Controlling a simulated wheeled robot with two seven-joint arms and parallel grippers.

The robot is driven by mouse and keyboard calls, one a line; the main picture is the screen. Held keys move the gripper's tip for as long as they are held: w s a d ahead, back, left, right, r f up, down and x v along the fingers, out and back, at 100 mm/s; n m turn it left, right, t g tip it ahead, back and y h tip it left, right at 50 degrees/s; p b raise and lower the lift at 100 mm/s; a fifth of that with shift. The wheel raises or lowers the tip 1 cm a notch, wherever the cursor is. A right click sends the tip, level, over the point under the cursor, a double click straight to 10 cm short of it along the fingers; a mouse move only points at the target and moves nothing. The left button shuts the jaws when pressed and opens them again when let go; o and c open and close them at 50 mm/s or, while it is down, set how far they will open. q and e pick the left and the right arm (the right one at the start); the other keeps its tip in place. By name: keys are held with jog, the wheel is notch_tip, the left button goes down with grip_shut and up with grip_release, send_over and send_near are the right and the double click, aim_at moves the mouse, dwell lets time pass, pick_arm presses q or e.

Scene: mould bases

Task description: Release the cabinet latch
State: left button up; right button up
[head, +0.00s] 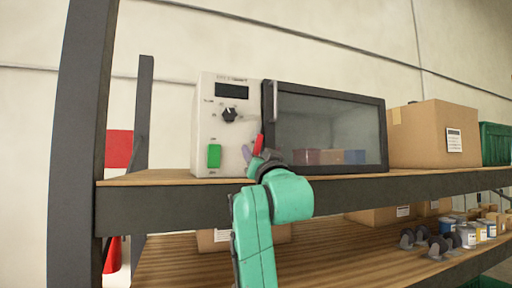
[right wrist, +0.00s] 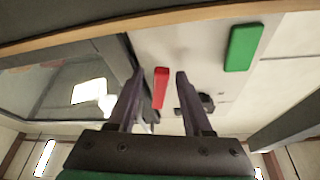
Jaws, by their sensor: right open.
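The cabinet is a white box with a dark-framed glass door (head: 330,128) on its right part. A small red latch (head: 258,145) sits low on the white front panel (head: 205,130), beside the door's left edge. My right gripper (head: 253,157) is at the latch, reaching up from below. In the right wrist view the gripper (right wrist: 159,74) is open, and the red latch (right wrist: 161,90) appears between its two fingers, with gaps on both sides. I cannot tell how deep it lies between them. The door looks closed. My left gripper is not in view.
A green button (head: 214,156) and a black knob (head: 230,115) are on the panel left of the latch. The shelf edge (head: 160,207) runs just below the cabinet. A cardboard box (head: 425,135) stands to the right. A dark upright post (head: 82,130) is at left.

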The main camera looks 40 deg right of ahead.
grip_shut()
jog(key=shift+s+d+f+n+y+b, duration=0.15)
jog(key=shift+n+b, duration=0.15)
jog(key=shift+n, duration=0.25)
jog(key=shift+s+d+f+n+y+b, duration=0.15)
jog(key=shift+n+b, duration=0.1)
jog(key=shift+n, duration=0.3)
jog(key=shift+w+d+r+n+t+y, duration=0.15)
jog(key=shift+n+t+y, duration=0.15)
jog(key=shift+n, duration=0.3)
jog(key=shift+s+d+r+n+t+y, duration=0.1)
jog(key=shift+n+t+y, duration=0.1)
jog(key=shift+n+y, duration=0.3)
grip_release()
